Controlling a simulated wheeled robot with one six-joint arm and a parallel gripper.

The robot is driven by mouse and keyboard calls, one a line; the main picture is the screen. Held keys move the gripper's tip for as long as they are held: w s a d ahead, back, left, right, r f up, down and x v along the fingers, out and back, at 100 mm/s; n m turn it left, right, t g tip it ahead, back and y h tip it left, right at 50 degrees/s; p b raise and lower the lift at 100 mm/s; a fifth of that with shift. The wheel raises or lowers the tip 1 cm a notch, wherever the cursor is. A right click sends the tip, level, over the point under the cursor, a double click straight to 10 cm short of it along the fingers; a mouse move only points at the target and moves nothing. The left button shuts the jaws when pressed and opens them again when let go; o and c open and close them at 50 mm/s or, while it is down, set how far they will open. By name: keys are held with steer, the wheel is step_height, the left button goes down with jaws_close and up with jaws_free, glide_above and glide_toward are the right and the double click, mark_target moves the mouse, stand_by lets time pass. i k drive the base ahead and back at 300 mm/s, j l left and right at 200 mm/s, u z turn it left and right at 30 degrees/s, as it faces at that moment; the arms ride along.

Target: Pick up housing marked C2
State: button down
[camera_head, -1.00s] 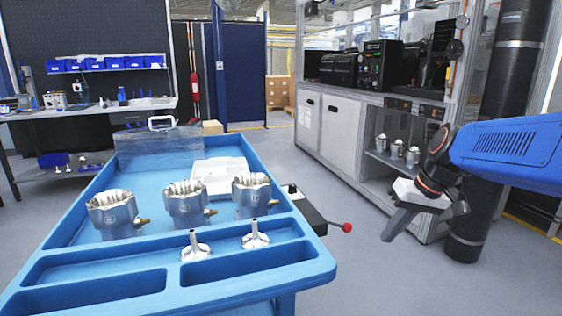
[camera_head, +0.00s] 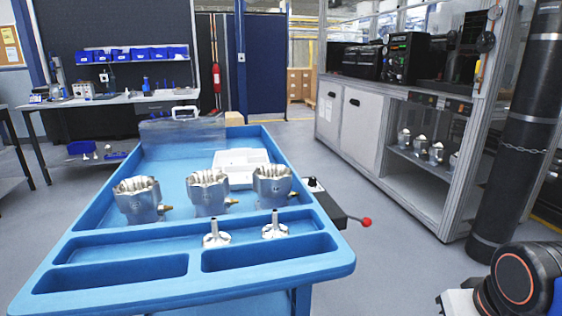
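Three silver machined housings stand upright in a row on the blue cart (camera_head: 345,262): a left one (camera_head: 138,203), a middle one (camera_head: 207,194) and a right one (camera_head: 272,187). Each has a wide, toothed top and a small brass fitting on its right side. Their markings are too small to read, so I cannot tell which is C2. My arm's end shows only in part at the lower right corner, well to the right of the cart. The fingers of my gripper are outside the frame.
Two small silver funnel-shaped parts (camera_head: 216,234) (camera_head: 275,227) stand in front of the housings. A white tray (camera_head: 241,162) lies behind them. A red-knobbed lever (camera_head: 366,222) sticks out from the cart's right side. More metal parts (camera_head: 421,148) sit in the cabinet at right. Floor between is clear.

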mark_target(139, 198)
steer(key=l+u, duration=0.1)
steer(key=u, duration=0.25)
steer(key=k+l+u, duration=0.1)
steer(key=u, duration=0.3)
steer(key=k+u, duration=0.15)
steer(key=u, duration=0.2)
